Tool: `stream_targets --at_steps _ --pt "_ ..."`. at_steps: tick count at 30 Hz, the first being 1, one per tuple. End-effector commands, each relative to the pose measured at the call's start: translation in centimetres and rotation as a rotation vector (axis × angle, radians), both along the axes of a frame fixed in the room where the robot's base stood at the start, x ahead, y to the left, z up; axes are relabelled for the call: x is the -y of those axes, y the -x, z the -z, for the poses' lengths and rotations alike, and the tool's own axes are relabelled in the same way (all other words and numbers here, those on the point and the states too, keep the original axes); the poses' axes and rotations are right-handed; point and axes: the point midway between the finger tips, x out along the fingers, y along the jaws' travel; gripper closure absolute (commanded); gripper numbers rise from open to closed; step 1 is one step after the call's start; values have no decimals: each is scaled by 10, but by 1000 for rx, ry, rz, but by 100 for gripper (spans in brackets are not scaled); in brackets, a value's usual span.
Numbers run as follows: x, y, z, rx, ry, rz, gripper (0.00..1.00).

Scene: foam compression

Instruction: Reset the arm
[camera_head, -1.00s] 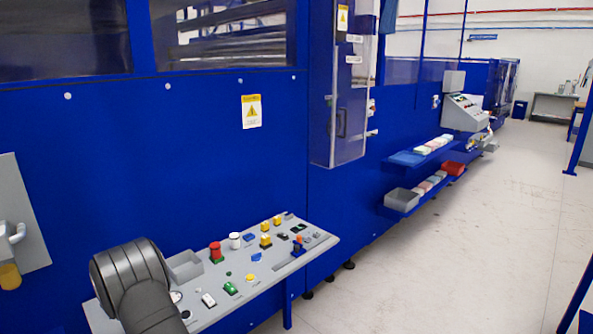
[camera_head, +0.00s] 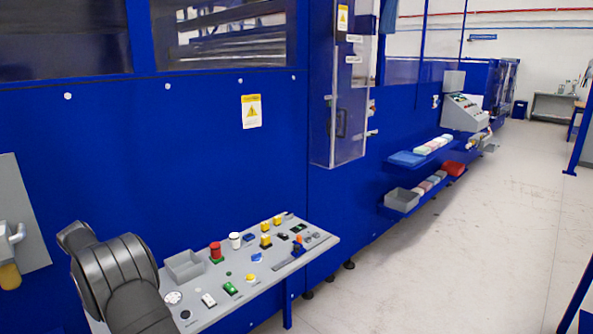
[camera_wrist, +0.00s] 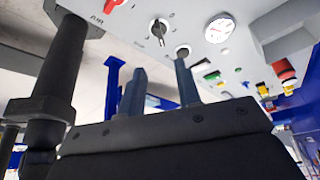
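My arm (camera_head: 118,275) is dark grey and stands at the lower left of the head view, in front of the control panel's left end. My gripper (camera_wrist: 161,82) shows in the wrist view as two blue-grey fingers standing apart, with nothing seen between them. The sloped grey control panel (camera_head: 215,318) carries buttons, knobs and switches. It also appears upside down across the top of the wrist view (camera_wrist: 215,65), beyond the fingers. The fingertips cannot be made out in the head view.
A small grey tray (camera_head: 184,268) sits on the panel beside my arm. A tall blue machine wall (camera_head: 200,170) stands behind. Blue shelves (camera_head: 402,204) with bins are further right. The floor (camera_head: 440,270) at right is clear.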

Motion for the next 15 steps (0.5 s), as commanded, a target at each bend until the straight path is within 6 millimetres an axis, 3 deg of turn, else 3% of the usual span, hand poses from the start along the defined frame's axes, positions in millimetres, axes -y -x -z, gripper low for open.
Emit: stream_targets --at_steps 8,15 --pt "-20 5 -47 1 -2 -1 69" --pt "-1 1 -4 -3 3 1 69"
